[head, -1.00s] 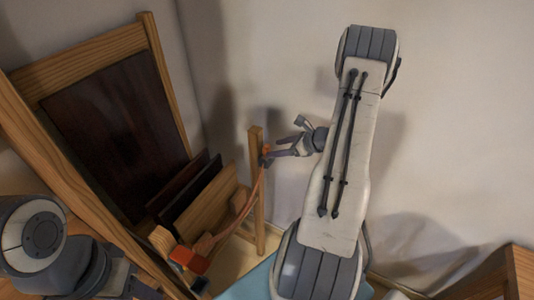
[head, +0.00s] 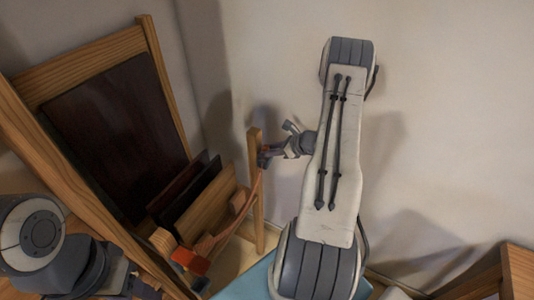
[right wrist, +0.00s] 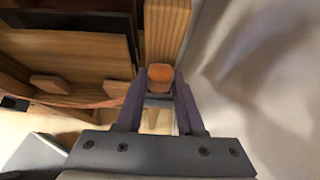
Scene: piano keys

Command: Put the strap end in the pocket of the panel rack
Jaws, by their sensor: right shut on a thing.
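The wooden panel rack (head: 92,59) stands at the left and holds dark panels (head: 110,125). I cannot make out which opening is its pocket. The strap (head: 240,215) runs from low at the rack's front up to my right gripper (head: 263,158), beside an upright wooden post (head: 257,212). In the right wrist view, the orange strap end (right wrist: 160,76) sits between the fingers of my right gripper (right wrist: 158,88), which is shut on it, in front of the post (right wrist: 166,30). My left arm shows at bottom left; its fingers are not clear.
An orange-red block (head: 190,262) sits low at the front of the rack, near the strap's lower end. A pale wall (head: 450,120) is close behind my right arm. A wooden piece (head: 510,275) stands at bottom right, and a blue surface (head: 243,280) lies below.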

